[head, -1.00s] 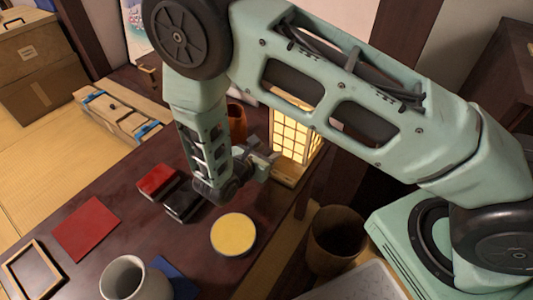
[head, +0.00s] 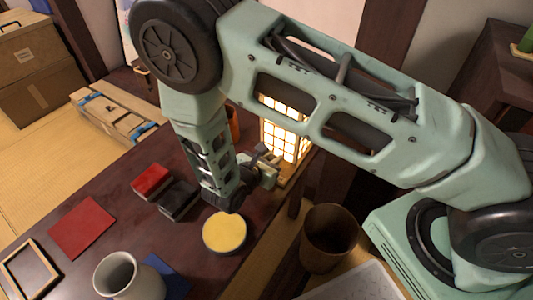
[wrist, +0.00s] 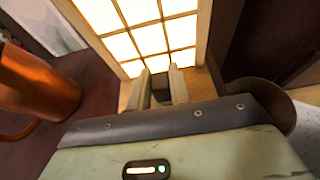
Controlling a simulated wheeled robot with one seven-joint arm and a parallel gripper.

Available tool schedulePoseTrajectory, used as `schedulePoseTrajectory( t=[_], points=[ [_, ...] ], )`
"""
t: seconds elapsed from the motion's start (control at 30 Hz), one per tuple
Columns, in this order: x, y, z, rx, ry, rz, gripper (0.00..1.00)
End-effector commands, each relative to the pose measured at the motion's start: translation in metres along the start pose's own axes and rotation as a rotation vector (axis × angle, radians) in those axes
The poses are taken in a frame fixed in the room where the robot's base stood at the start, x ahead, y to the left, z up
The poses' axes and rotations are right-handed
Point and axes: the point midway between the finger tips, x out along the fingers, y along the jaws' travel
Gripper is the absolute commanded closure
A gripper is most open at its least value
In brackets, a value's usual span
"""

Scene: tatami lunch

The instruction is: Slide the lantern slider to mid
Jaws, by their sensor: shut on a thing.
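The lantern (head: 284,138) stands at the back right edge of the dark table, with glowing paper panes in a wooden grid. It fills the top of the wrist view (wrist: 150,38). My gripper (head: 268,168) is at the foot of the lantern's near side. In the wrist view its two pale fingers (wrist: 162,84) are closed around a small dark piece (wrist: 178,83), apparently the slider, low in front of the lit panes. The fingers and wrist hide most of the slider and its track, so I cannot read its position.
An orange mug (wrist: 38,85) stands close left of my gripper. A red box (head: 151,180), a black box (head: 179,197), a yellow-topped round tin (head: 224,232) and a grey vase (head: 118,275) are on the table. A brown bin (head: 329,238) stands right of the table.

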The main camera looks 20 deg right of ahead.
Motion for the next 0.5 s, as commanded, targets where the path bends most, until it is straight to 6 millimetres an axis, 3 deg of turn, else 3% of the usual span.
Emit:
schedulePoseTrajectory(
  t=[0.2, 0.23, 0.3, 0.5],
  points=[
    [-0.0007, 0.0006, -0.0001, 0.001, 0.001, 0.002, 1.0],
    [-0.0007, 0.0007, -0.0001, 0.001, 0.001, 0.002, 0.77],
    [-0.0008, 0.0007, -0.0001, 0.001, 0.001, 0.002, 0.58],
    [-0.0005, 0.0007, 0.0, 0.001, 0.0, 0.001, 0.58]
  ],
)
